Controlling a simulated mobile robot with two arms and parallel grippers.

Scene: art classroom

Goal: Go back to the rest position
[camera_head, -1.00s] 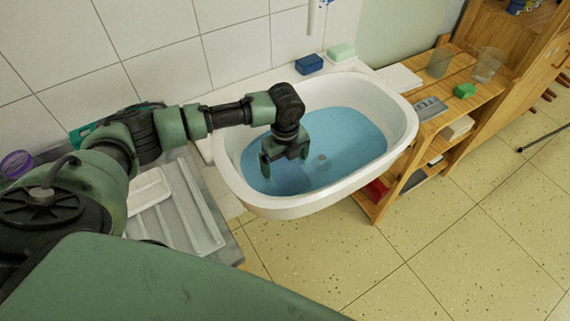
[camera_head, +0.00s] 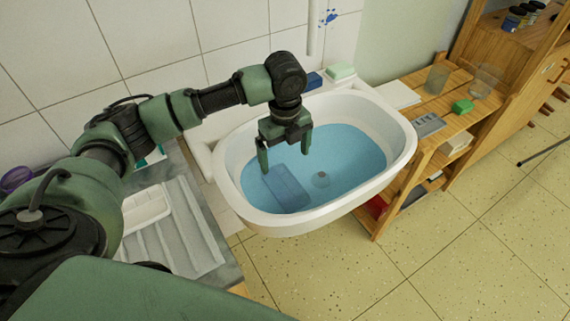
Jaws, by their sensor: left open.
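My left gripper (camera_head: 286,160) hangs over the left part of the white basin (camera_head: 398,165), its two fingers pointing down and spread apart with nothing between them. My left arm reaches in from the left, bent at the wrist above the basin. A bluish, flat rectangular object (camera_head: 287,188) lies in the blue water (camera_head: 350,150), below the gripper and apart from it. My right gripper is not in view.
A blue block (camera_head: 314,80) and a pale green block (camera_head: 341,71) sit on the ledge behind the basin. A wooden shelf (camera_head: 425,150) with clear cups and a green block (camera_head: 462,107) stands at right. A ribbed draining surface (camera_head: 180,235) is at left. The floor is open at front right.

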